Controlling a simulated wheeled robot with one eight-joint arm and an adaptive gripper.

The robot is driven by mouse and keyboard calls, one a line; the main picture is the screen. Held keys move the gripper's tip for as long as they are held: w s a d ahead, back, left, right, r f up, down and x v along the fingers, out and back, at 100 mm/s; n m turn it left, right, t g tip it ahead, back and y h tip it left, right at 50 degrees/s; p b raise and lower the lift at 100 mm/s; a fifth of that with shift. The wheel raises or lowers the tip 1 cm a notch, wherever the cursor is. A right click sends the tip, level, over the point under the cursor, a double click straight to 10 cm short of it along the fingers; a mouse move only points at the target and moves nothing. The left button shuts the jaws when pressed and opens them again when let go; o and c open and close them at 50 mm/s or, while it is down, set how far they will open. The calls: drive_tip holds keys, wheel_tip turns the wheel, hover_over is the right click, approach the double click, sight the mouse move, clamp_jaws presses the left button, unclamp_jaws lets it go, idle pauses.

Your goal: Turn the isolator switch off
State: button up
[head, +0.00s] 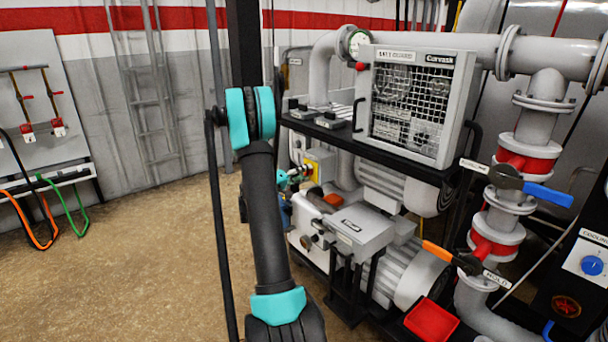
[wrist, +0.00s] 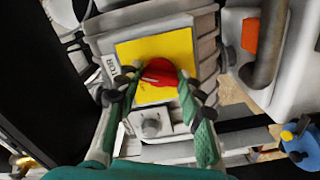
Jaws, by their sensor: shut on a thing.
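The isolator switch is a red rotary knob (wrist: 159,71) on a yellow plate (wrist: 140,50), on the front of a grey box (wrist: 208,60). In the wrist view my gripper (wrist: 159,88) has its two green-and-dark fingers on either side of the knob, closed on it. Part of the knob is hidden by the fingertips. The knob's exact angle is hard to read. In the head view the yellow plate (head: 322,158) shows small behind my arm, and my gripper (head: 286,179) reaches it from the left.
An orange part (wrist: 250,35) and a pipe stand to the right. In the head view a metal-grilled unit (head: 413,100) sits on a black shelf above, with blue (head: 547,195) and orange (head: 437,251) valve handles at right. The floor at left is clear.

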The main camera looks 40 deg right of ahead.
drive_tip(key=n, duration=1)
drive_tip(key=shift+n, duration=0.4)
idle(0.4)
drive_tip(key=o, duration=1.2)
drive_tip(key=a, duration=0.8)
drive_tip(key=s+a, duration=0.1)
drive_tip(key=a, duration=0.3)
